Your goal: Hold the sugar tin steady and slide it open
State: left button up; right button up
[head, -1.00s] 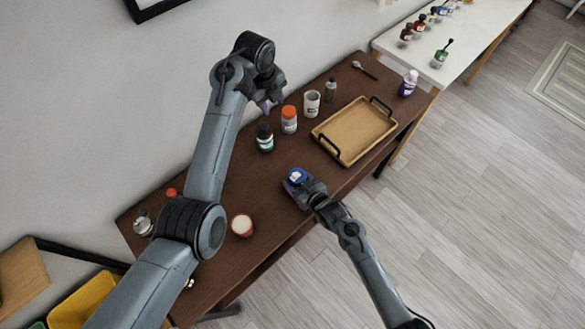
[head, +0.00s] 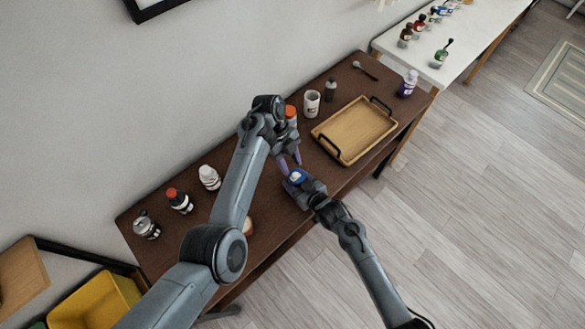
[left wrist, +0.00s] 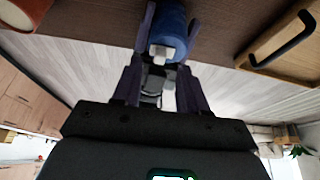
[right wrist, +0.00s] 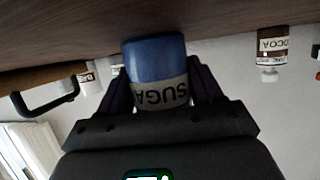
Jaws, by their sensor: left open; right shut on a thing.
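The sugar tin is blue with a pale label reading "SUGA" and shows in the head view (head: 297,175), near the table's front edge. In the right wrist view the tin (right wrist: 155,58) sits between the fingers of my right gripper (right wrist: 160,85), which is shut on it. My left gripper (head: 290,162) is open just behind the tin in the head view. In the left wrist view the tin (left wrist: 169,30) lies between or just beyond the left fingertips; I cannot tell whether they touch it. My left arm hides part of the table.
A wooden tray (head: 322,136) with dark handles stands to the right. A white container (head: 312,102) and an orange-lidded jar (head: 291,112) stand behind the grippers. Several jars, including a red-capped one (head: 179,200), stand at the left end. A purple bottle (head: 408,84) is at the far right.

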aim_at(294, 173)
pick_arm(q)
jog(key=shift+x, duration=1.7)
grip_shut()
